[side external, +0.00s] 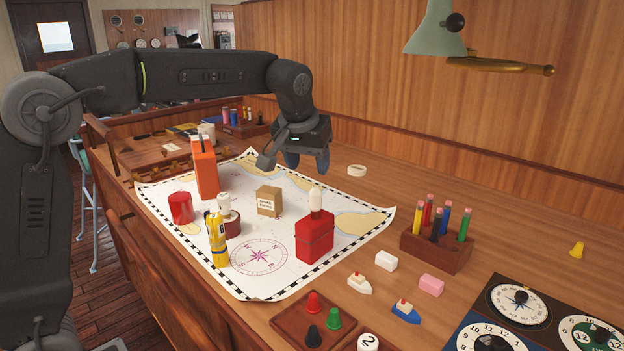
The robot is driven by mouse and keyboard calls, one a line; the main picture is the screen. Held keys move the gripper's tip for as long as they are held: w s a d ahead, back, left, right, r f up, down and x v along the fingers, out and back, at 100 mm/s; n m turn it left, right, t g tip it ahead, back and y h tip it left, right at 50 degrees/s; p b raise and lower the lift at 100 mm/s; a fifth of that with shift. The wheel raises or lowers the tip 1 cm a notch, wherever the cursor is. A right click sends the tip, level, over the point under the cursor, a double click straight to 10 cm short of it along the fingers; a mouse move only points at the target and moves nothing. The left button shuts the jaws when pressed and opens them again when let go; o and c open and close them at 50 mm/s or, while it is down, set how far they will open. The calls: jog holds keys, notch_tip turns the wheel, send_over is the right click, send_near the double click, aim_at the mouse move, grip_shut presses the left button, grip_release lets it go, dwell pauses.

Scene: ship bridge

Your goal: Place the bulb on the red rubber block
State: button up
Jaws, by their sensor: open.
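A bright red block (316,238) stands on the right part of the chart, with a pale, round-topped upright piece (316,199) on its top that looks like the bulb. A second white knobbed piece (224,204) shows at a low dark red base (232,225) left of centre, so I cannot tell for certain which is the bulb. My gripper (307,163) is open and points down over the far part of the chart, behind and above the red block and apart from it. Nothing shows between its fingers.
A yellow bottle (217,240), red cylinder (181,208), orange box (205,170) and small cardboard box (269,201) stand on the chart (195,270). A pencil holder (437,247) is at the right. A lamp (436,30) hangs above.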

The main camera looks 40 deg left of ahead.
jog(key=s+d+r+m+h, duration=0.1)
jog(key=s+m, duration=0.1)
jog(key=s, duration=1.3)
jog(key=s+f+m, duration=0.1)
jog(key=s+f, duration=0.3)
jog(key=s, duration=0.2)
jog(key=s+d+f+m+t, duration=0.1)
jog(key=s+f, duration=0.3)
jog(key=s, duration=0.2)
jog(key=shift+s+d+h, duration=0.2)
jog(key=shift+s+h, duration=0.15)
jog(key=shift+h, duration=0.05)
